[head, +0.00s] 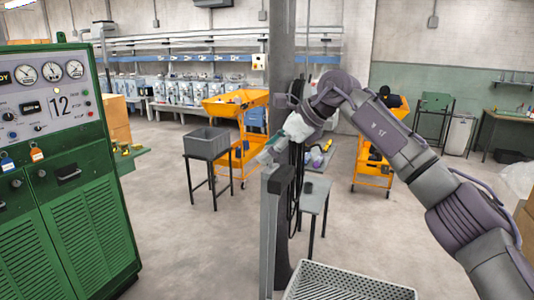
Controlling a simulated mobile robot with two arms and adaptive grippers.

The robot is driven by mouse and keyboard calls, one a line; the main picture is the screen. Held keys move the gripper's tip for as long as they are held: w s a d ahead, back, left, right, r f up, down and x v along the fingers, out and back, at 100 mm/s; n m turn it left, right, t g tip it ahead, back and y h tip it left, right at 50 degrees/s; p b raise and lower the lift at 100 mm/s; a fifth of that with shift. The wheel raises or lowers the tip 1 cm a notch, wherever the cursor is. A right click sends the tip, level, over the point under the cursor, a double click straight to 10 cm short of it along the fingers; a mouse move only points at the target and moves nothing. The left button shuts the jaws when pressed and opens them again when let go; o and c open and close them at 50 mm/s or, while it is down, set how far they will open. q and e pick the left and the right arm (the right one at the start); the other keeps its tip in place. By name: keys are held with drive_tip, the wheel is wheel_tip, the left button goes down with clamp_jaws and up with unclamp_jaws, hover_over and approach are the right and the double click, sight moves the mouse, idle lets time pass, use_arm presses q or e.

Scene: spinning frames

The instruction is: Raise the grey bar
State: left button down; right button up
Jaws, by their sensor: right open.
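A tall grey bar (268,235) stands upright in the middle of the head view, in front of a dark column (283,60). A dark grey block (283,178) sits at its upper end, on the right side. My right arm comes in from the right, and my right gripper (266,154) is open just above the top of the bar. Its fingers point down and left and partly overlap the column. I cannot tell whether they touch the bar. My left gripper is not in view.
A green control cabinet (75,235) fills the left side. A grey bin (207,143) stands on a small table behind. Orange carts (240,108) stand farther back. A perforated light tray (345,285) is at the bottom, and black cables hang by the column. Floor at centre left is clear.

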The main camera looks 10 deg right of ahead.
drive_tip(key=v, duration=1)
drive_tip(key=shift+d, duration=0.15)
drive_tip(key=shift+s+r, duration=0.1)
drive_tip(key=shift+s, duration=0.05)
